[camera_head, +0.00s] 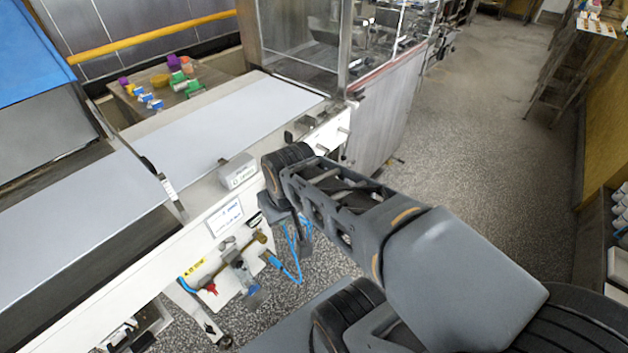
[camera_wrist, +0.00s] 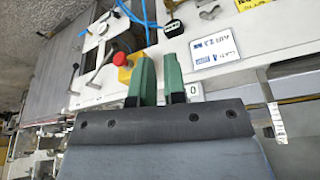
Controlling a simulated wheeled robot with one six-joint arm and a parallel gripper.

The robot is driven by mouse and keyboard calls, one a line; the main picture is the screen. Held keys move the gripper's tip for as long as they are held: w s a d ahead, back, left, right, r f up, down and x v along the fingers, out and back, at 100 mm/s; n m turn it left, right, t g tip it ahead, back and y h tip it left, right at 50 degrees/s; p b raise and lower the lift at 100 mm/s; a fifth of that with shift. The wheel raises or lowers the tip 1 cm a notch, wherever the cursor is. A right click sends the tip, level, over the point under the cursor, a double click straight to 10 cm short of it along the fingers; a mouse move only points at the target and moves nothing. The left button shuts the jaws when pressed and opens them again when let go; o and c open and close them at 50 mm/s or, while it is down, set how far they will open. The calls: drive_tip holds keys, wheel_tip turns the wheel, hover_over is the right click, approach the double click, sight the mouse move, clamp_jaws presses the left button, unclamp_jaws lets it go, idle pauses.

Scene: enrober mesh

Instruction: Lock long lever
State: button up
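In the wrist view, two slim grey metal levers show on the machine's white side, left of my gripper. One lever (camera_wrist: 102,66) slants down beside a red knob (camera_wrist: 122,59); another short handle (camera_wrist: 73,80) stands farther left. I cannot tell for certain which is the long lever. My gripper (camera_wrist: 159,58) has two green fingers, parallel with a narrow gap between them and nothing in it. The fingers appear right of the red knob and the levers, and touch neither lever. In the head view my arm hides the fingers; the red knob (camera_head: 212,289) shows low on the machine.
A white conveyor belt (camera_head: 190,133) runs along the machine. A grey box (camera_head: 238,171) and a white label (camera_head: 225,217) sit on its side. Blue hoses (camera_head: 287,267) hang near the valve parts. Colourful items lie on a tray behind. The speckled floor at right is open.

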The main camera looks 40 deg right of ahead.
drive_tip(key=d+f+m+g, duration=0.1)
drive_tip(key=d+f, duration=0.1)
drive_tip(key=d, duration=0.1)
drive_tip(key=d+f, duration=0.2)
drive_tip(key=d, duration=0.1)
drive_tip(key=d+f+m+g+h, duration=0.1)
drive_tip(key=d+f, duration=0.1)
drive_tip(key=d, duration=0.1)
drive_tip(key=shift+s+d+f+m+g, duration=0.1)
drive_tip(key=shift+d+f+m+g, duration=0.1)
drive_tip(key=shift+m+g, duration=0.1)
clamp_jaws()
drive_tip(key=w+d+f+n+t+h, duration=0.1)
drive_tip(key=d+f, duration=0.4)
drive_tip(key=d, duration=0.2)
drive_tip(key=d+f+t+h, duration=0.1)
drive_tip(key=d+f, duration=0.3)
drive_tip(key=d, duration=0.3)
drive_tip(key=w+d+f+n+t+p, duration=0.1)
drive_tip(key=w+f+n+t, duration=0.2)
drive_tip(key=w+t, duration=0.1)
drive_tip(key=w+a+r+n+t+y, duration=0.3)
drive_tip(key=w+a+t+y, duration=0.1)
drive_tip(key=w+a, duration=0.1)
drive_tip(key=shift+r+y, duration=0.3)
drive_tip(key=d+x, duration=0.1)
drive_tip(key=x, duration=0.9)
drive_tip(key=shift+a+b, duration=0.35)
drive_tip(key=shift+a, duration=0.1)
